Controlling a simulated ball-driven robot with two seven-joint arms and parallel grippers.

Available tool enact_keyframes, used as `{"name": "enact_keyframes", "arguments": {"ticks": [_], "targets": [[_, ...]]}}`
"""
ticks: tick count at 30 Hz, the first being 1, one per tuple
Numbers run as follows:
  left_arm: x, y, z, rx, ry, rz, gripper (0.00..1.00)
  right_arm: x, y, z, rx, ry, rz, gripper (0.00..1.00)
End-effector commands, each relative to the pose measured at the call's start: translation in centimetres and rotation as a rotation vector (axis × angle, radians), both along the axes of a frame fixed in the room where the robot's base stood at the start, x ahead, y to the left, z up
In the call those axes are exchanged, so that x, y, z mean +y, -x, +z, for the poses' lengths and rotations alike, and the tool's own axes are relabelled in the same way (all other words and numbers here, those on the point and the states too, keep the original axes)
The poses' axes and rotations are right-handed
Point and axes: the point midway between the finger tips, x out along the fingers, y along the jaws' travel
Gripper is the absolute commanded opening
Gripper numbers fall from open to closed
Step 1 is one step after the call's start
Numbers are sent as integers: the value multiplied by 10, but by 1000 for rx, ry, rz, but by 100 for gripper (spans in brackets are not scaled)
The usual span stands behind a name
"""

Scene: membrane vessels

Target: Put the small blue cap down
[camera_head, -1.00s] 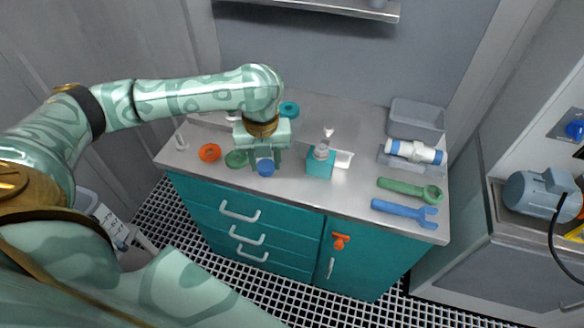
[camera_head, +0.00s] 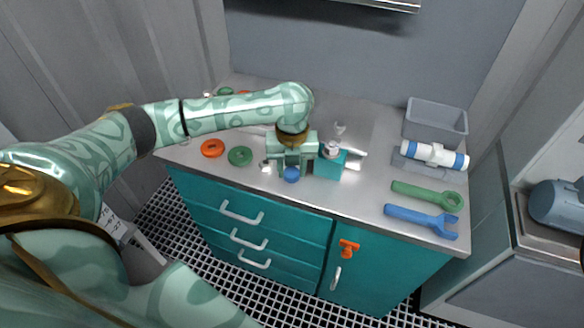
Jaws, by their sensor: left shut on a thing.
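The small blue cap (camera_head: 291,175) is at the tips of my left gripper (camera_head: 289,169), near the front edge of the counter. My left gripper is shut on it and points down. Whether the cap touches the counter top I cannot tell. The gripper is just left of a teal block (camera_head: 328,166) that holds a small clear-and-white vessel (camera_head: 331,148). My right gripper is not in view.
An orange ring (camera_head: 212,148) and a green ring (camera_head: 240,156) lie on the counter (camera_head: 375,150) to the left. At right are a grey bin (camera_head: 437,118), a white cylinder with blue bands (camera_head: 435,154), a green wrench (camera_head: 425,195) and a blue wrench (camera_head: 420,220).

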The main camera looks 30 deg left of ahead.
Motion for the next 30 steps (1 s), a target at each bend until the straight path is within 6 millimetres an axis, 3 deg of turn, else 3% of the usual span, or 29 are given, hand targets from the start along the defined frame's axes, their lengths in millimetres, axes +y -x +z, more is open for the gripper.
{"name": "enact_keyframes", "arguments": {"ticks": [2, 3, 5, 15, 30], "targets": [[0, 0, -2, 1, 0, 0, 6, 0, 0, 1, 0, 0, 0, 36], [0, 0, -3, 1, 1, 0, 44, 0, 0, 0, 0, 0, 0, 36], [0, 0, -3, 1, 1, 0, 57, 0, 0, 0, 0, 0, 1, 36], [0, 0, 2, 0, 0, 0, 57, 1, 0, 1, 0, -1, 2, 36], [-1, 0, 108, -2, 1, 2, 57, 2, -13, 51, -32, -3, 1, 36]]}}
